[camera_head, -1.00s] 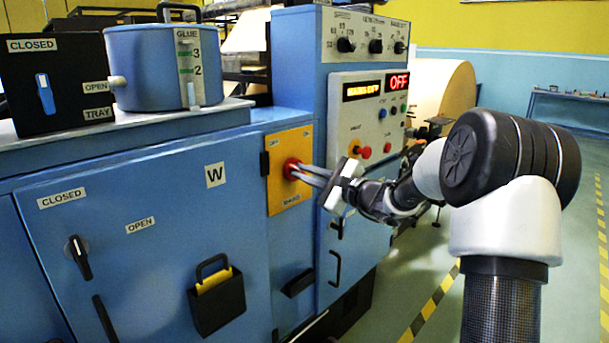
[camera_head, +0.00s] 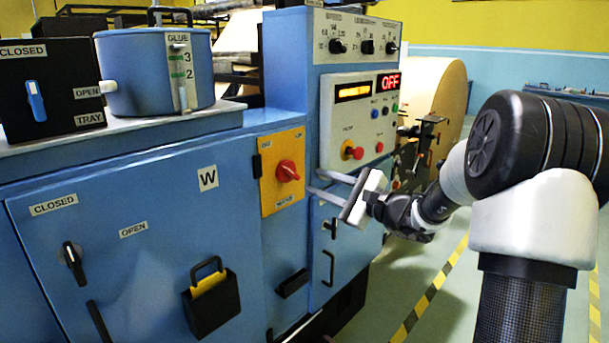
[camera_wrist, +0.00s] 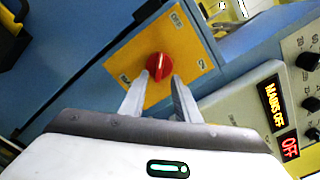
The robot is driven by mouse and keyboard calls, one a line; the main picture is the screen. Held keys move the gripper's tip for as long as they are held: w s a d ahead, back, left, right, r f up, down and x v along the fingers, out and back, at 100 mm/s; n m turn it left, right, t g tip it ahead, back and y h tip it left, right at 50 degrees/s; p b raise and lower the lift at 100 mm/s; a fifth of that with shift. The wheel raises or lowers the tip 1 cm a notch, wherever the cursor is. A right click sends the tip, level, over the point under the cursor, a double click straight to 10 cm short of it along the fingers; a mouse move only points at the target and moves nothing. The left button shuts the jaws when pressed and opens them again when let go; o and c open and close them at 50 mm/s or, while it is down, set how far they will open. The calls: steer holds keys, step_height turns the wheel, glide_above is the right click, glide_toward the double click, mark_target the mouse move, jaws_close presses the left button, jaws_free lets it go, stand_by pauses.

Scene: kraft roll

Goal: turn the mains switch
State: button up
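The mains switch (camera_head: 287,171) is a red rotary knob on a yellow plate (camera_head: 270,196) on the blue machine's front. It also shows in the wrist view (camera_wrist: 158,66), its grip ridge running roughly up and down the picture. My gripper (camera_head: 315,182) is open and empty, its fingertips a short way to the right of the knob in the head view. In the wrist view the two fingertips (camera_wrist: 160,78) point at the knob, one at each side of its lower edge, with nothing between them. The plate's small labels are hard to read.
A display (camera_wrist: 272,104) reads MAINS OFF, and a red one beside it (camera_wrist: 289,146) reads OFF. Buttons and a red knob (camera_head: 352,150) sit on the control panel right of the switch. A black holder (camera_head: 212,305) and door handles stick out below. Open floor lies at right.

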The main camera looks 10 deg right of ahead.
steer(key=p+v, duration=0.1)
steer(key=v, duration=0.8)
